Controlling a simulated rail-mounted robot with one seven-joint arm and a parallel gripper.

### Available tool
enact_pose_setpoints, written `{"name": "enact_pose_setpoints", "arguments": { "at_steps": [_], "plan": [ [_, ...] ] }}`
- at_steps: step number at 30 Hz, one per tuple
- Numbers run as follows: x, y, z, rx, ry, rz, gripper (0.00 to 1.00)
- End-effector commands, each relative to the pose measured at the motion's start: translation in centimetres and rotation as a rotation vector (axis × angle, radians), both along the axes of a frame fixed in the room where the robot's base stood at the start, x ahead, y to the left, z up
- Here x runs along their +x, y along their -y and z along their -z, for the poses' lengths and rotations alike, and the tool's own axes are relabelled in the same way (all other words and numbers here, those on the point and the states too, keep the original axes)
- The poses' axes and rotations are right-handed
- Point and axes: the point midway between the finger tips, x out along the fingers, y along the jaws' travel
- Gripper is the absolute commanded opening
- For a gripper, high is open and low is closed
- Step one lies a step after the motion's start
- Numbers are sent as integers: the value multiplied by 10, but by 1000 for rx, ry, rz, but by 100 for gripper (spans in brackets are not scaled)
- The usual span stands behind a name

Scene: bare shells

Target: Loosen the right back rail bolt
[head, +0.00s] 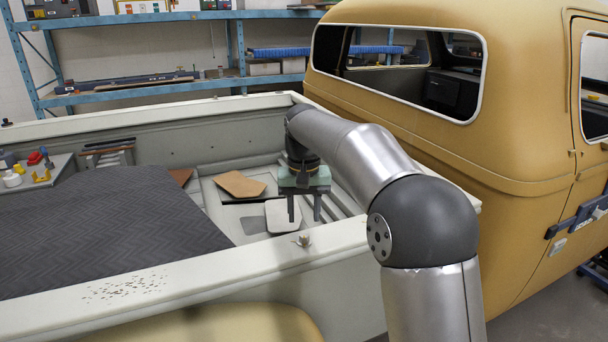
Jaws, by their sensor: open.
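A small pale bolt (304,240) stands on the top of the near bed rail (225,272), right of the middle of that rail. I cannot tell for sure whether it is the right back one. My gripper (304,209) points straight down with its two fingers apart and nothing between them. It appears just above the bolt in the picture, with the truck bed behind it. I cannot tell its exact height or depth from the bolt. The fingers do not touch the bolt.
The yellow cab (440,135) stands close on the right of my arm. A dark ribbed mat (100,225) and a tan board (240,184) lie in the bed. A tray of small colored parts (62,168) is at left. Small dark specks (125,288) mark the rail.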

Motion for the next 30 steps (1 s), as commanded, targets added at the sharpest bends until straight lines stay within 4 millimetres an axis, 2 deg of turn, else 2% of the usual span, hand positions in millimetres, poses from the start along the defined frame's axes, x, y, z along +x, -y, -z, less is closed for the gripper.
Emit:
{"name": "enact_pose_setpoints", "arguments": {
  "at_steps": [6,13,19,30],
  "plan": [
    [1,-1,-56,1,4,-1,41],
    [1,0,-103,1,2,0,41],
    [0,0,-120,0,0,0,41],
    [0,1,-122,0,0,0,41]
  ]
}}
